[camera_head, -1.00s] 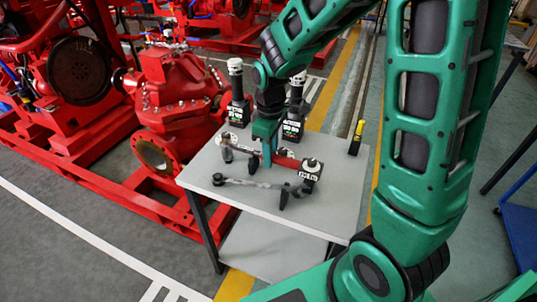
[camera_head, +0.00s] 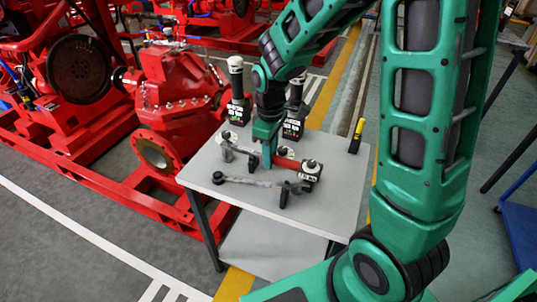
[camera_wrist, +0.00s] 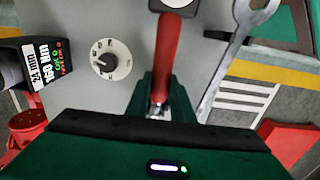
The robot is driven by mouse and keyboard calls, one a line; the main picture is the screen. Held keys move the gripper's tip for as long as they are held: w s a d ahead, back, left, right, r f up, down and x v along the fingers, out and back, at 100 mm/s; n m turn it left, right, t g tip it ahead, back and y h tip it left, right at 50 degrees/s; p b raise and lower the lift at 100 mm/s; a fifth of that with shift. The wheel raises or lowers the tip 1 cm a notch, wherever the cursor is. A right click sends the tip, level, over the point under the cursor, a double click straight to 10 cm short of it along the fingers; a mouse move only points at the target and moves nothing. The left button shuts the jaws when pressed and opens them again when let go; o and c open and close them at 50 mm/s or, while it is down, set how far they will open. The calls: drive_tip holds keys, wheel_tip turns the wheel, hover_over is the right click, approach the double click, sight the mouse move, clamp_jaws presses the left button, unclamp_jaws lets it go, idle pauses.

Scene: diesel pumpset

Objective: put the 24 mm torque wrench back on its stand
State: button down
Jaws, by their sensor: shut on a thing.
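My gripper (camera_head: 267,161) is shut on the red handle of a torque wrench (camera_head: 281,162), over the small table (camera_head: 335,200). The red handle also shows between the fingers in the wrist view (camera_wrist: 165,55). A dark block with a pale label (camera_head: 311,171) stands at the handle's right end in the head view. Dark upright supports (camera_head: 285,195) stand close by. I cannot tell whether the wrench touches them.
A grey wrench (camera_head: 250,182) lies in front of the red handle. Two dark tools with white tops, one at the back left (camera_head: 237,95), stand on the table. A yellow-black item (camera_head: 356,135) stands at the right edge. Red pump machinery (camera_head: 175,105) is close on the left.

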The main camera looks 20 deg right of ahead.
drive_tip(key=shift+f, duration=0.4)
drive_tip(key=c, duration=1.5)
unclamp_jaws()
drive_tip(key=shift+o, duration=0.2)
wheel_tip(320, 180, up, 11)
drive_tip(key=shift+w+f, duration=0.1)
drive_tip(key=shift+f, duration=0.1)
drive_tip(key=s+d+r+m, duration=0.1)
drive_tip(key=s+d+m, duration=0.6)
drive_tip(key=s, duration=0.5)
drive_tip(key=s+d+r+m, duration=0.1)
drive_tip(key=s+d+m, duration=0.7)
drive_tip(key=s+d, duration=0.2)
drive_tip(key=shift+s, duration=1.1)
